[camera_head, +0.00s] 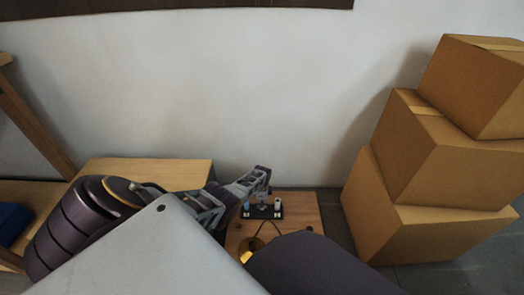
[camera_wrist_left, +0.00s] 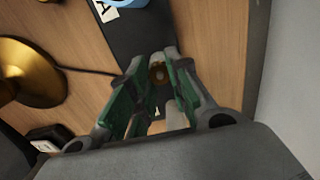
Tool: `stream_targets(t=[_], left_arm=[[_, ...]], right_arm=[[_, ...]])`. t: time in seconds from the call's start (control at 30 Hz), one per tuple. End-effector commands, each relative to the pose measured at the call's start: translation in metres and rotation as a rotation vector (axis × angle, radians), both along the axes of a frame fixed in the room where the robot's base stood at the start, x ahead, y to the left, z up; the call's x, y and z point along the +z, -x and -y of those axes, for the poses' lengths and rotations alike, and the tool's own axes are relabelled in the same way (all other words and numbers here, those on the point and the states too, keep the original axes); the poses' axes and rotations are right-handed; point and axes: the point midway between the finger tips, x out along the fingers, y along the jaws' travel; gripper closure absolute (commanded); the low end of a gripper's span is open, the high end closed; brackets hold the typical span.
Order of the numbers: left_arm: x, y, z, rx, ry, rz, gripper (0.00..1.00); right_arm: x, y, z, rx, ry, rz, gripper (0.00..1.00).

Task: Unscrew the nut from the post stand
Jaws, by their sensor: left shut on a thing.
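The post stand (camera_head: 277,211) is a small black base on the wooden table, with short light and bluish pieces on it. In the left wrist view the black base (camera_wrist_left: 140,38) carries a white label with a letter A. My left gripper (camera_head: 262,180) is over the stand, its fingers close together. My right gripper is not in view.
A brass lamp base (camera_wrist_left: 30,72) with a dark cord stands beside the stand. A blue part (camera_wrist_left: 133,4) is at the wrist view's top edge. Cardboard boxes (camera_head: 395,215) are stacked right of the small wooden table (camera_head: 308,212). A wall stands behind.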

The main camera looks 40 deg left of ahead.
Motion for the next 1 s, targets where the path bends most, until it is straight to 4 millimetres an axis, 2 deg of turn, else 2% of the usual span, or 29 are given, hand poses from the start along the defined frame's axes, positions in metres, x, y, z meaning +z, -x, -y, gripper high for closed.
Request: stream_targets(t=[0.03,0.07,0.2,0.47,1.0], left_arm=[[-0.0001,0.0002,0.0001,0.0,0.001,-0.001,1.0],[-0.0001,0.0002,0.0002,0.0,0.001,-0.001,0.82],[-0.0001,0.0003,0.0001,0.0,0.001,-0.001,1.0],[0.0001,0.0002,0.0003,0.043,0.001,-0.001,1.0],[0.0003,0.0002,0.0007,0.362,0.001,-0.002,1.0]], right_arm=[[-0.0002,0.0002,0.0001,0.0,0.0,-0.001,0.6],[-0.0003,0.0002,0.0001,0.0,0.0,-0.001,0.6],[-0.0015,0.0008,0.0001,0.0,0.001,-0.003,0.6],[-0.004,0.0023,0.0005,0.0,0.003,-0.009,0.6],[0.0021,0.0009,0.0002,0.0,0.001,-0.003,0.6]])
